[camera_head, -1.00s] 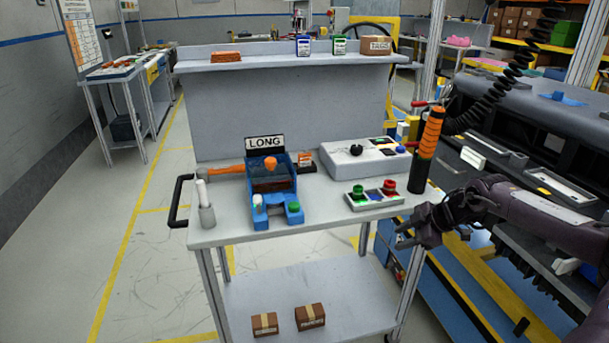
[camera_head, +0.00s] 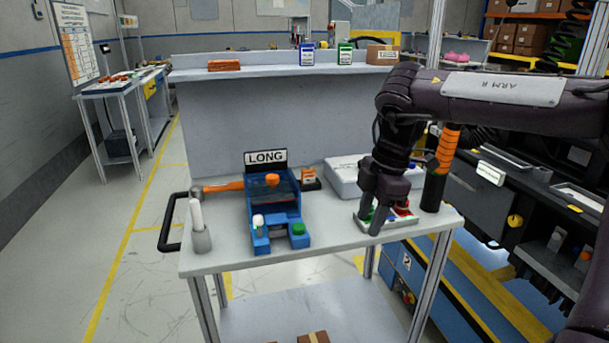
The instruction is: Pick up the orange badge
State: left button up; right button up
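A small orange badge (camera_head: 309,175) stands in a dark holder on the cart top, just right of the blue fixture (camera_head: 273,212) with the LONG sign. My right gripper (camera_head: 373,222) points down over the small button panel (camera_head: 403,218), to the right of and nearer than the badge. Its fingers look apart with nothing between them. It is clear of the badge and partly hides the panel. My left gripper is out of view.
An orange-and-black upright tool (camera_head: 437,175) stands at the cart's right edge. The front middle of the cart top (camera_head: 335,225) is clear.

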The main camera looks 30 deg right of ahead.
aim_at(308, 175)
jog(key=i+l, duration=0.2)
jog(key=i, duration=0.2)
jog(key=i+l, duration=0.2)
jog(key=i, duration=0.2)
jog(key=i+l, duration=0.15)
jog(key=i, duration=0.25)
